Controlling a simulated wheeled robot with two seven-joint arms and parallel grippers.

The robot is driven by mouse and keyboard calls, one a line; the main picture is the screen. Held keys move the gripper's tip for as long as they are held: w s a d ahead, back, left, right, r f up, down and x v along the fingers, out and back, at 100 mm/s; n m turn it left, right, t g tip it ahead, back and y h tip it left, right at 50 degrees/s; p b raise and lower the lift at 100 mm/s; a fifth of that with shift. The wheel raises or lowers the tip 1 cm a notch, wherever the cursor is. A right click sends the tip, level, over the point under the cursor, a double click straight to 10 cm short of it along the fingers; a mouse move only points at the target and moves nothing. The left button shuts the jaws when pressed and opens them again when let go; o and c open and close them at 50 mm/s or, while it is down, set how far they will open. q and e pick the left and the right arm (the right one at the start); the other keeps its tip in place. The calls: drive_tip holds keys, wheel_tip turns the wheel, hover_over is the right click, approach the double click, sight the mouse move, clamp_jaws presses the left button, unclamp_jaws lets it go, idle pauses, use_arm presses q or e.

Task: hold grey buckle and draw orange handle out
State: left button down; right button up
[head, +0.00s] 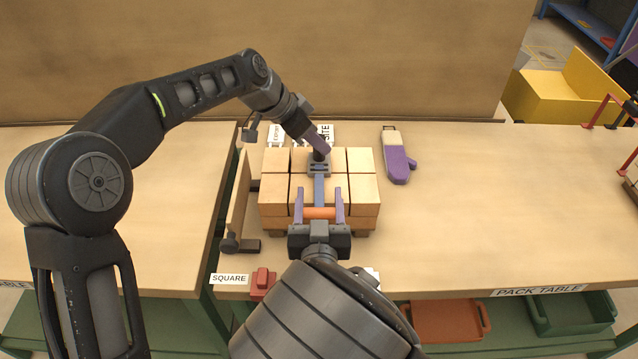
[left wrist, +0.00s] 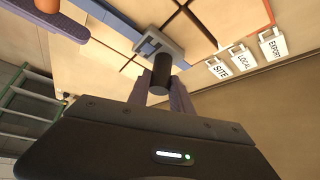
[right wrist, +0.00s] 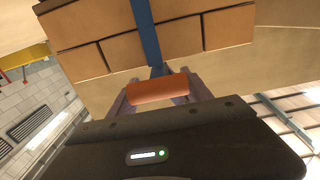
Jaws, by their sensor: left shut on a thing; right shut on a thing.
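The orange handle (head: 319,213) is at the strap's near end, at the near edge of the stack. My right gripper (head: 320,208) is shut on the handle; the right wrist view shows the handle (right wrist: 158,89) crosswise between its fingers, with the strap behind it.
A wooden upright square (head: 238,195) stands left of the stack. A purple mitten-like item (head: 398,164) lies to the right. A red block (head: 263,282) is at the front edge by the SQUARE label (head: 229,279).

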drive_tip(key=shift+s+a, duration=0.1)
drive_tip(key=shift+s, duration=0.05)
drive_tip(key=o, duration=1.6)
drive_tip(key=shift+c, duration=0.2)
wheel_tip(320, 180, up, 10)
